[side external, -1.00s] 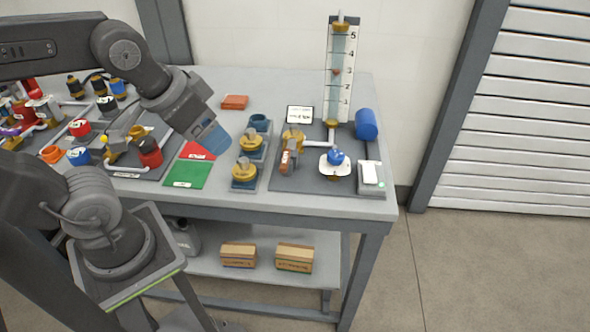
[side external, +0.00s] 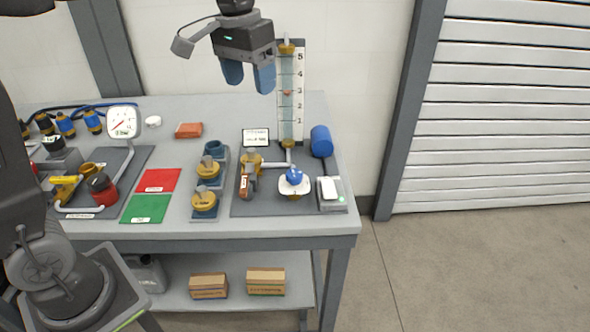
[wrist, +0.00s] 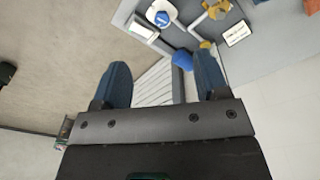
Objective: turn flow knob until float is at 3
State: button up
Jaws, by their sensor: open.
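The blue flow knob (side external: 294,176) sits on a round white dial plate on the dark skid board. The clear flow tube (side external: 291,95) stands upright at the back of the board, with a numbered scale beside it. The small reddish float (side external: 288,93) shows in the tube near the 3 mark; its exact level is hard to tell. My gripper (side external: 249,78) is open and empty, high above the back of the bench, left of the tube. In the wrist view the blue fingers (wrist: 162,80) are spread apart, and the knob (wrist: 162,18) shows beyond them at the top.
Yellow-topped fittings (side external: 205,200) stand further left. Red (side external: 158,181) and green (side external: 147,209) mats lie flat.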

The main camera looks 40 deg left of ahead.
jog(key=w+f+g, duration=0.3)
jog(key=w+f, duration=0.2)
jog(key=w, duration=0.6)
jog(key=g, duration=0.3)
send_near(294, 173)
jog(key=shift+n+t, duration=0.3)
jog(key=shift+n, duration=0.1)
jog(key=x, duration=0.9)
jog(key=shift+s, duration=0.3)
